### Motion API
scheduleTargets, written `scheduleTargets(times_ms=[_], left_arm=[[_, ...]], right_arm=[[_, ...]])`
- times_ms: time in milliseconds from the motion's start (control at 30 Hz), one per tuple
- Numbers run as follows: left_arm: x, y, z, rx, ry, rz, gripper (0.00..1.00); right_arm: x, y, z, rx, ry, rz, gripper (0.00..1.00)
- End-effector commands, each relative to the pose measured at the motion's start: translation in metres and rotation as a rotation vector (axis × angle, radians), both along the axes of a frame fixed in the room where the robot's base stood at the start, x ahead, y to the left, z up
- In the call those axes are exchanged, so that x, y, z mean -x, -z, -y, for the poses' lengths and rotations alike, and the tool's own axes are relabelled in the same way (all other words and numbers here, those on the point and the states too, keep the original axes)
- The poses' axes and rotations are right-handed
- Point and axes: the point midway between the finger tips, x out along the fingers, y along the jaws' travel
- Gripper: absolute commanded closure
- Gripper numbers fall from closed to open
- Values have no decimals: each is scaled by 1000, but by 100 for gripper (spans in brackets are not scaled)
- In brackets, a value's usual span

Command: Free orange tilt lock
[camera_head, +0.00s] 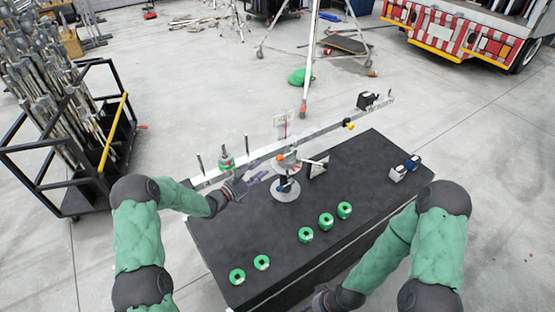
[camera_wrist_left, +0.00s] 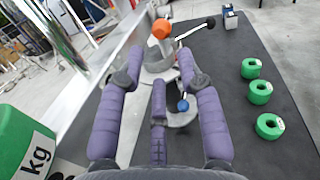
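The orange tilt lock knob (camera_head: 287,157) sits on the central stand under the long grey beam (camera_head: 330,130). It also shows near the top of the left wrist view (camera_wrist_left: 161,28). My left gripper (camera_head: 258,179) is just left of the stand, below the beam. Its purple fingers are spread and empty in the left wrist view (camera_wrist_left: 156,75), pointing toward the stand and apart from the orange knob. A blue knob (camera_wrist_left: 183,104) shows lower on the stand. My right gripper (camera_head: 320,299) is partly visible at the bottom edge; its fingers are not clear.
Several green weights (camera_head: 326,220) stand on the black table (camera_head: 270,230). A green weight marked kg (camera_wrist_left: 22,145) is close on the left in the wrist view. A black-handled lever (camera_wrist_left: 195,30) sticks out right of the orange knob. A small blue-and-silver block (camera_head: 404,169) is at the right.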

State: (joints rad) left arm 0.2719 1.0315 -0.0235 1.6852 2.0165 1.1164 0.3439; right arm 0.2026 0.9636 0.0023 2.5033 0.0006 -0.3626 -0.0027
Motion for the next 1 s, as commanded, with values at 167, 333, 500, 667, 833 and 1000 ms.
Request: scheduleTargets(times_ms=[167, 333, 500, 667, 833, 1000], left_arm=[[-18, 2, 20, -1, 4, -1, 64], [-41, 2, 41, -2, 3, 0, 64], [-59, 2, 58, -2, 4, -1, 64], [-70, 2, 66, -2, 3, -1, 64], [-73, 1, 70, -3, 2, -3, 64], [-73, 1, 70, -3, 2, -3, 64]], right_arm=[[0, 4, 0, 0, 0, 0, 60], [0, 7, 0, 0, 0, 0, 60], [0, 10, 0, 0, 0, 0, 60], [0, 11, 0, 0, 0, 0, 60], [0, 11, 0, 0, 0, 0, 60], [0, 11, 0, 0, 0, 0, 60]])
